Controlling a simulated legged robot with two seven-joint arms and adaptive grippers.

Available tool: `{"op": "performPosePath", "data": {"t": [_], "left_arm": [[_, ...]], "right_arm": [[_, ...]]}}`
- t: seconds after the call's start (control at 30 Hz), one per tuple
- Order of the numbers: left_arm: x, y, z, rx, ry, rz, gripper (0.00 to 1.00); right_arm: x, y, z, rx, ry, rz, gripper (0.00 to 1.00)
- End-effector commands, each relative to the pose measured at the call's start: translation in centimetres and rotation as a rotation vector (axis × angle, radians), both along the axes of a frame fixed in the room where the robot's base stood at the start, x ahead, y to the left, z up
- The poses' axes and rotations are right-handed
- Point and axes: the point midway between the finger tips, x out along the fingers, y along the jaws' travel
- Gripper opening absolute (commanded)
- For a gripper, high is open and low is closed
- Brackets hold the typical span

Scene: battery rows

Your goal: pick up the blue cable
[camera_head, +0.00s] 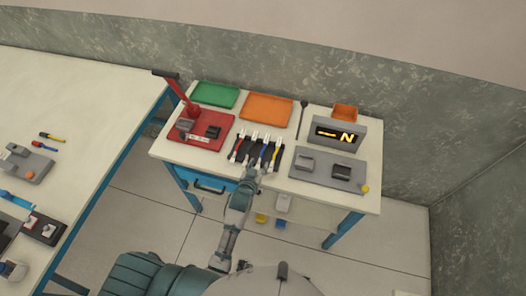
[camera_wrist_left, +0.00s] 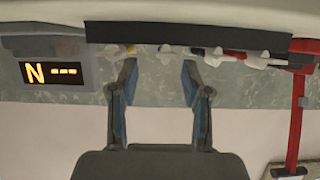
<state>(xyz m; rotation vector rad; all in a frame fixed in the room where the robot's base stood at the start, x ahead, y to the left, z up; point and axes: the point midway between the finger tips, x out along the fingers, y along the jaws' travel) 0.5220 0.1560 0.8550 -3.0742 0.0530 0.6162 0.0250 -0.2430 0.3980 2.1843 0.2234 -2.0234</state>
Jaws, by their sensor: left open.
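The blue cable (camera_head: 265,152) lies in a row of short cables with white ends on the far workbench, just left of the yellow cable. My left gripper (camera_head: 254,170) is at the front edge of the bench, close to the near ends of the row. In the left wrist view its two fingers (camera_wrist_left: 160,72) are spread with nothing between them. I cannot tell whether a finger touches a cable. My right gripper is not in view.
A red base with a lever (camera_head: 207,129) stands left of the cables. A green tray (camera_head: 215,96) and an orange tray (camera_head: 267,107) lie behind. A grey display box (camera_head: 335,134) and grey plate (camera_head: 320,170) are at right. Another table (camera_head: 70,95) stands at left.

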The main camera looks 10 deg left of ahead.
Motion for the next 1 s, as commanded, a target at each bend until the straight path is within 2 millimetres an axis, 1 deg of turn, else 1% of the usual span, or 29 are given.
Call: {"op": "performPosePath", "data": {"t": [0.13,0.27,0.4,0.5,0.67,0.7,0.77,0.8,0.87,0.9,1.0], "left_arm": [[1.3,0.1,-0.2,0.001,-0.002,0.0,0.48],[3.4,0.5,-0.4,0.002,-0.003,0.0,0.48],[5.0,0.4,-1.3,0.0,0.0,0.001,0.48],[5.3,0.4,-1.4,0.0,-0.001,0.001,0.48],[5.3,0.4,-1.4,0.0,-0.001,0.0,0.48],[5.3,0.4,-1.4,0.0,-0.001,0.0,0.43],[5.3,0.4,-1.4,0.0,-0.001,0.0,0.28],[5.3,0.4,-1.4,0.0,-0.001,0.0,0.18],[5.3,0.4,-1.4,0.0,-0.001,0.0,0.03],[5.3,0.4,-1.4,0.0,-0.001,0.0,0.0],[5.3,0.4,-1.4,0.0,-0.001,0.0,0.0]], "right_arm": [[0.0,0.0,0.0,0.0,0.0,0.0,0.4],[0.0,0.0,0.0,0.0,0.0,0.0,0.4],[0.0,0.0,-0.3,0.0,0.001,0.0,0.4],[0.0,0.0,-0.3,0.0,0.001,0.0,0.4],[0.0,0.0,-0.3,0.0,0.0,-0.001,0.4],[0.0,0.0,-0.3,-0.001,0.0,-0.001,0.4],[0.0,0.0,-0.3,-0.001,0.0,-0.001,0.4],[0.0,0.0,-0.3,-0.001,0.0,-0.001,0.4],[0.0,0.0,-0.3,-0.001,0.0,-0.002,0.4],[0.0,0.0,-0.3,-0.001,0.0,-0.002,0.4],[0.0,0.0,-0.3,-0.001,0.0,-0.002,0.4]]}}
